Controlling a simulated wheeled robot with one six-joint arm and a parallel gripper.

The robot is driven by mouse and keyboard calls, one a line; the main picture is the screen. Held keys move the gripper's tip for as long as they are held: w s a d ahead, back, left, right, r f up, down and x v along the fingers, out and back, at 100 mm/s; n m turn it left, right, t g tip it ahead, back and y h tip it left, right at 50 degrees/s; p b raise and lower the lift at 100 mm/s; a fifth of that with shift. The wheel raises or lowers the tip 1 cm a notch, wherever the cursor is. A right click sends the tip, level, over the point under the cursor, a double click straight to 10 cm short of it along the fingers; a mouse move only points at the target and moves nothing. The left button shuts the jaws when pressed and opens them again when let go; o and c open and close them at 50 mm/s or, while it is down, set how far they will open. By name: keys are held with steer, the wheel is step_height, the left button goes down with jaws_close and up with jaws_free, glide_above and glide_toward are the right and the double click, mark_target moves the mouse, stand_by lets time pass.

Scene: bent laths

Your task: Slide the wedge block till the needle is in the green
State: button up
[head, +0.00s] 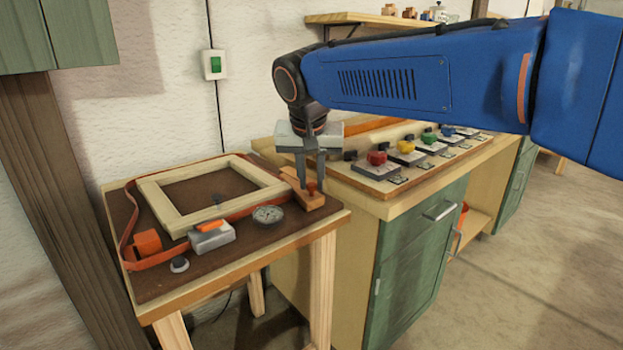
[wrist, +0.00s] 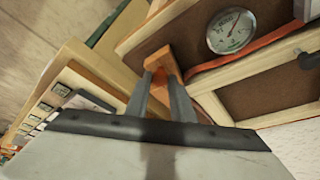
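An orange strap (head: 128,222) runs around the frame. A green-doored bench (head: 416,235) with colored-knob devices stands close on the right.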

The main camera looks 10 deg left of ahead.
mark_target(299, 191)
jaws_close()
steer(key=shift+w+a, duration=0.7)
steer(key=shift+a, duration=0.25)
steer(key=shift+w+a, duration=0.65)
steer(key=shift+a, duration=0.25)
steer(key=o, duration=0.9)
jaws_free()
steer(key=v, duration=1.7)
steer(key=shift+s+d+r, duration=0.1)
steer(key=shift+r, duration=0.1)
steer(key=shift+d, duration=0.1)
